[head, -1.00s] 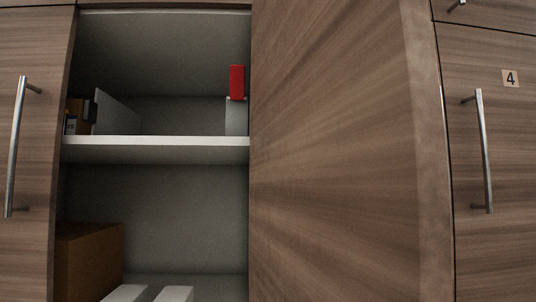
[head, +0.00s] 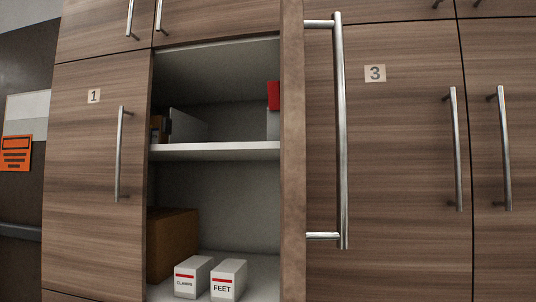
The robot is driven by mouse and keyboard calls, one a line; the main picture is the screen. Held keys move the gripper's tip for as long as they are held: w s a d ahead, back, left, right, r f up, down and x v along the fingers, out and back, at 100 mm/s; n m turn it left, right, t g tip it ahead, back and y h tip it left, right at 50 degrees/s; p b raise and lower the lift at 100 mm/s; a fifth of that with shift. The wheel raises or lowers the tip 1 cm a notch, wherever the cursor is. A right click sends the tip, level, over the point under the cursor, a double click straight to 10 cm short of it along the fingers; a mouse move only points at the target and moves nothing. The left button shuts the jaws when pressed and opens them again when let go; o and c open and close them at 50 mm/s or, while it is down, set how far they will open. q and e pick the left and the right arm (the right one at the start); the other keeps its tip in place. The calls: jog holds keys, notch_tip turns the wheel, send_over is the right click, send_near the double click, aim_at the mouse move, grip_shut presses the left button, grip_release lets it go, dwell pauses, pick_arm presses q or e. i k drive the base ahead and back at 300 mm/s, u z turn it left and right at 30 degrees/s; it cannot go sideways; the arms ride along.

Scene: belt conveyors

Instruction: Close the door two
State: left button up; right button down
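The open door (head: 292,150) shows in the head view as a narrow, nearly edge-on wooden panel at the right side of the open compartment. No number shows on it. Its long metal handle (head: 341,130) stands upright just right of that edge. The compartment (head: 225,205) lies between door 1 (head: 75,150) and door 3 (head: 400,180), both shut. Neither of my grippers is in view.
Inside the compartment are a white shelf (head: 215,151), a brown box (head: 172,243), two small white boxes labelled CLAMPS (head: 190,282) and FEET (head: 228,284), and a red item (head: 274,95). An orange sign (head: 16,153) is at the far left.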

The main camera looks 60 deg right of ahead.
aim_at(294, 233)
jog(key=k, duration=0.7)
jog(key=z, duration=1.3)
jog(key=i, duration=0.5)
